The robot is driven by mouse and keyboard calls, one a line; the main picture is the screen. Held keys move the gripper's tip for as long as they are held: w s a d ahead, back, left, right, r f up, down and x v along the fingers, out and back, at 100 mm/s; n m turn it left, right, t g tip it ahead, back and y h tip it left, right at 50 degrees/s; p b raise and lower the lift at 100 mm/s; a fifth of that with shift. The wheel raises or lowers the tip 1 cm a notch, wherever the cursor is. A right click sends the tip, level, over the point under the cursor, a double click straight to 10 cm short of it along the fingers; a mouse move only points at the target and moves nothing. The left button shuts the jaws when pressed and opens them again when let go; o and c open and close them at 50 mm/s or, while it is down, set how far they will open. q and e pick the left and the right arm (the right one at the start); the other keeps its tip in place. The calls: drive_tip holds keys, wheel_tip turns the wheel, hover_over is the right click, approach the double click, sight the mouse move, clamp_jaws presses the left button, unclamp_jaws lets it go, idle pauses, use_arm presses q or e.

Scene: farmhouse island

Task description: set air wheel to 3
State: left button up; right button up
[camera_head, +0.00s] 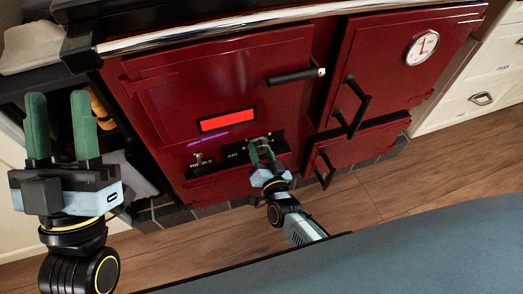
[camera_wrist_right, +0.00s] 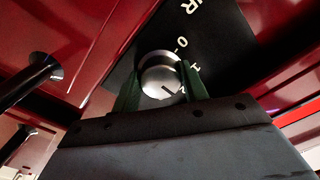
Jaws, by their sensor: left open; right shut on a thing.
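The air wheel is a round silver knob (camera_wrist_right: 160,72) on a black plate (camera_wrist_right: 215,45) on the front of the red stove (camera_head: 215,90). In the right wrist view a dark line marks its face at the lower right; I cannot tell which number it points to. A 0 shows on the plate just above the wheel. My right gripper (camera_head: 263,150) is shut on the wheel, with one green finger on each side; it also shows in the right wrist view (camera_wrist_right: 160,85). My left gripper (camera_head: 60,125) is open and empty, raised at the left.
A second knob (camera_head: 200,160) sits left on the stove front, above the word RIDDLE. A lit red display (camera_head: 228,120) is above the wheel. Black door handles (camera_head: 355,105) stick out at right. The wooden floor (camera_head: 400,190) is clear.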

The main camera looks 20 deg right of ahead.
drive_tip(key=m, duration=0.3)
drive_tip(key=shift+m, duration=0.4)
drive_tip(key=m, duration=0.4)
drive_tip(key=shift+a+m+b, duration=0.1)
drive_tip(key=shift+m+b, duration=0.2)
use_arm(q)
drive_tip(key=shift+s+a+r+t, duration=0.15)
drive_tip(key=shift+s+r+t, duration=0.05)
drive_tip(key=shift+s+t, duration=0.35)
use_arm(e)
drive_tip(key=shift+m, duration=0.7)
use_arm(q)
drive_tip(key=shift+r, duration=0.1)
use_arm(e)
drive_tip(key=o, duration=1)
drive_tip(key=shift+r, duration=0.1)
drive_tip(key=shift+s, duration=0.1)
